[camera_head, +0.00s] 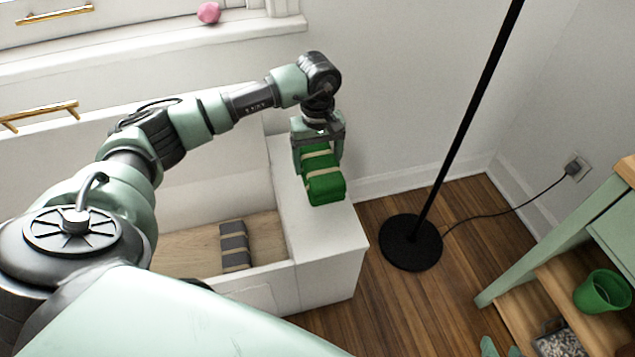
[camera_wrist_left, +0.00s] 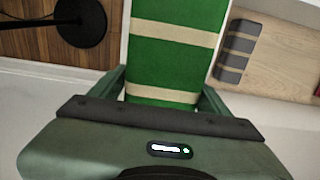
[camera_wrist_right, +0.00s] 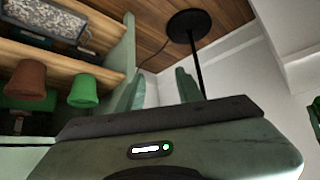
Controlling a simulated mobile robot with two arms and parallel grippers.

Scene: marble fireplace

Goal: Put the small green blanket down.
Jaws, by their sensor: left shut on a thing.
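The small green blanket (camera_head: 325,187), folded with beige bands, is gripped at the white bench's right end (camera_head: 325,240). I cannot tell whether it touches that top or hangs just above it. My left gripper (camera_head: 318,155) is shut on the blanket from above. In the left wrist view the blanket (camera_wrist_left: 175,68) fills the space between the fingers. My right gripper shows only its fingertips (camera_head: 500,348) at the bottom edge of the head view. In the right wrist view its fingers (camera_wrist_right: 160,85) are apart with nothing between them.
A grey striped folded cloth (camera_head: 234,246) lies in the bench's open recess. A black lamp base (camera_head: 410,243) and pole stand on the wooden floor to the right. A shelf unit (camera_head: 550,240) holds a green pot (camera_head: 602,292). A pink ball (camera_head: 209,13) sits on the ledge.

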